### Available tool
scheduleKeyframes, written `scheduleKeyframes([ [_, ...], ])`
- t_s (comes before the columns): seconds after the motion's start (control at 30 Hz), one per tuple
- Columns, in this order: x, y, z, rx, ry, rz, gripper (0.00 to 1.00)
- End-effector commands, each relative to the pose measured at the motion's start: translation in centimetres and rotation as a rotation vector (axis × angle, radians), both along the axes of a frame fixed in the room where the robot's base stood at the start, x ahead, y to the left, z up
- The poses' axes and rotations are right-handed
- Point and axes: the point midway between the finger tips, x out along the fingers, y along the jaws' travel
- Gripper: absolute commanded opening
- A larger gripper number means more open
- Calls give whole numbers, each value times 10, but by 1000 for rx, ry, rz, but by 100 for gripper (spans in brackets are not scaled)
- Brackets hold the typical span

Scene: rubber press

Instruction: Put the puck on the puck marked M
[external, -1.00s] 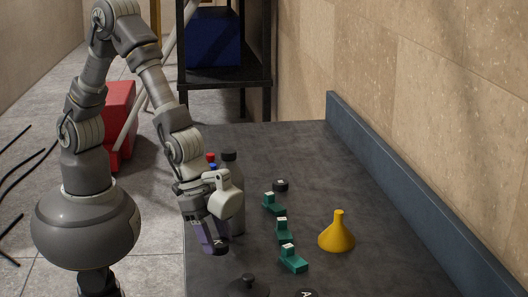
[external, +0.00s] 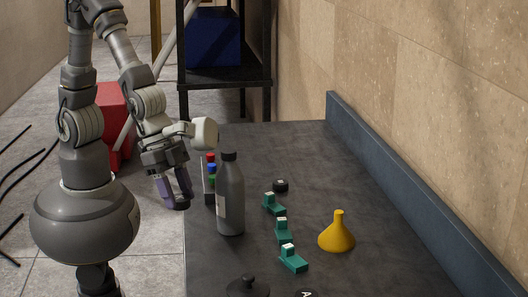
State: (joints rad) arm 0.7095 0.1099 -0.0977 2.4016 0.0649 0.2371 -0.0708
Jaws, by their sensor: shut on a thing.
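My gripper (external: 175,200) is at the left edge of the dark table, left of the grey bottle. Its purple fingers are shut on a small dark puck (external: 179,206), held at the fingertips; the puck's marking cannot be read. Another black puck (external: 280,186) sits on the table behind the green blocks, with a pale mark on top that is too small to read. A dark puck with a white letter that looks like A (external: 306,294) is cut off by the bottom edge. I cannot make out which puck is marked M.
A grey bottle (external: 231,200) stands right of my gripper, with red, blue and green capped items (external: 210,170) behind it. Several green blocks (external: 284,232), a yellow funnel (external: 338,235) and a dark knobbed lid (external: 248,287) are on the table (external: 390,250). The table's far part is clear.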

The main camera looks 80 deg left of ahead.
Motion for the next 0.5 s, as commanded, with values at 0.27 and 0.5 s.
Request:
scheduleKeyframes([
  [0.27,1,0,85,-2,-3,0,18],
  [0.5,11,4,121,1,3,24,18],
])
